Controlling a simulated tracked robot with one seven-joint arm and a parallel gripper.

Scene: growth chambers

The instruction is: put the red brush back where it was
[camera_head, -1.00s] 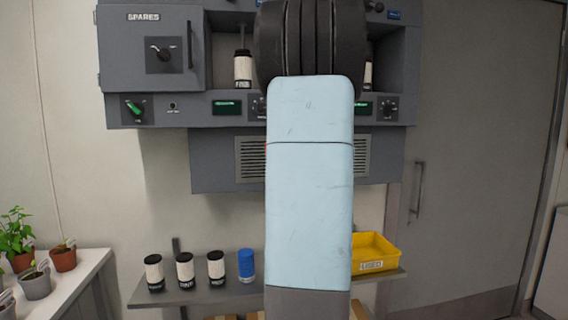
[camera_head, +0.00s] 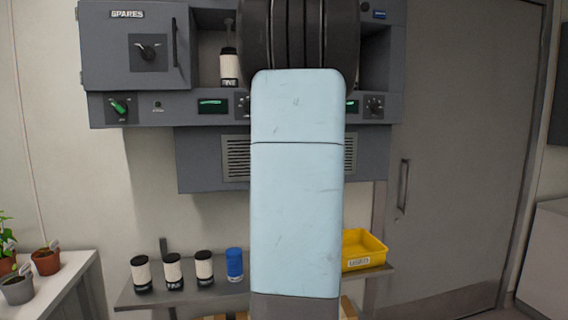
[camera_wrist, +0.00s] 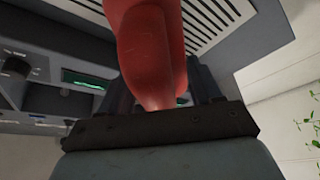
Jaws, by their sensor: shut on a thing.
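The red brush (camera_wrist: 150,45) fills the upper middle of the wrist view, smooth and rounded, running out of the top of the picture. My gripper (camera_wrist: 165,95) is shut on it, its dark fingers partly hidden behind the red body. In the head view my pale blue arm stands in front of the chamber and hides the gripper and the brush. The brush's far end is out of view.
A grey chamber unit (camera_head: 205,158) with a SPARES door (camera_head: 137,52) is on the wall. Below, a shelf (camera_head: 200,296) holds several white-and-black canisters, a blue one (camera_head: 235,264) and a yellow bin (camera_head: 360,252). Potted plants (camera_head: 45,262) stand on a white bench at left.

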